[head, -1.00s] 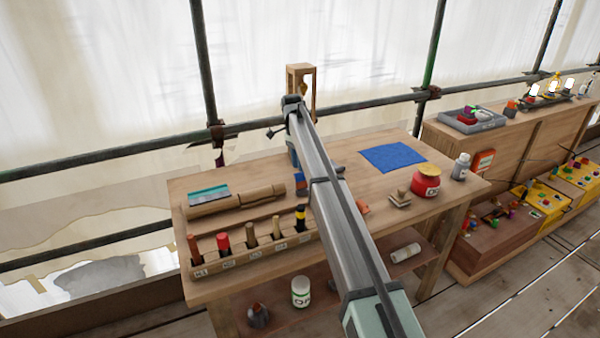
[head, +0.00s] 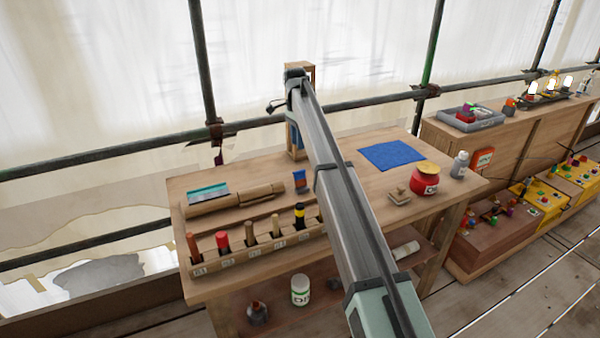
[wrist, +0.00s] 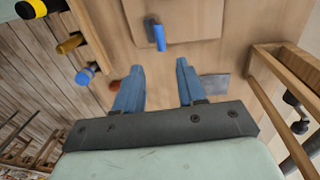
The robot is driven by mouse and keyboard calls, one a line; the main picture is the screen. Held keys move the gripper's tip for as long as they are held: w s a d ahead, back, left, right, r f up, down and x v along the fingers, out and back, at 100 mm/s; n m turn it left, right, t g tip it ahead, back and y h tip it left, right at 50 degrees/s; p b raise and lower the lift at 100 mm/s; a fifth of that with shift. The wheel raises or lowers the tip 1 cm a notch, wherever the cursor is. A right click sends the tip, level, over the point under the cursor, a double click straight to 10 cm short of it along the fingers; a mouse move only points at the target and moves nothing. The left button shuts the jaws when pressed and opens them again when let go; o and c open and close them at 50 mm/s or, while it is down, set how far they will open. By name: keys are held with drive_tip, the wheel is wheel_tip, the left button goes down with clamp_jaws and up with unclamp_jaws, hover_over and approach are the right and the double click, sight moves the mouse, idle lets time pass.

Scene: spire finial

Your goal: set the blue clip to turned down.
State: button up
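The blue clip (wrist: 159,37) shows in the wrist view as a short blue bar at a dark mount on a pale wooden board (wrist: 195,22). It lies just beyond my fingertips, centred between them in the picture, and seems apart from them. My gripper (wrist: 160,65) is open, with two blue fingers spread and nothing between them. In the head view my arm covers much of the middle of the bench, and I cannot make out the clip there for certain. A small blue and brown item (head: 299,181) lies left of my arm.
A wooden frame (wrist: 268,85) stands close to the right of my gripper in the wrist view. A rack (head: 262,250) of upright handles lines the bench's front left. A blue cloth (head: 392,155) and a red pot (head: 425,181) lie right of my arm.

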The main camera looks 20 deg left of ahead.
sight(300, 172)
drive_tip(key=f, duration=0.8)
drive_tip(key=s+d+f, duration=0.1)
drive_tip(key=f, duration=0.3)
drive_tip(key=shift+f, duration=0.35)
clamp_jaws()
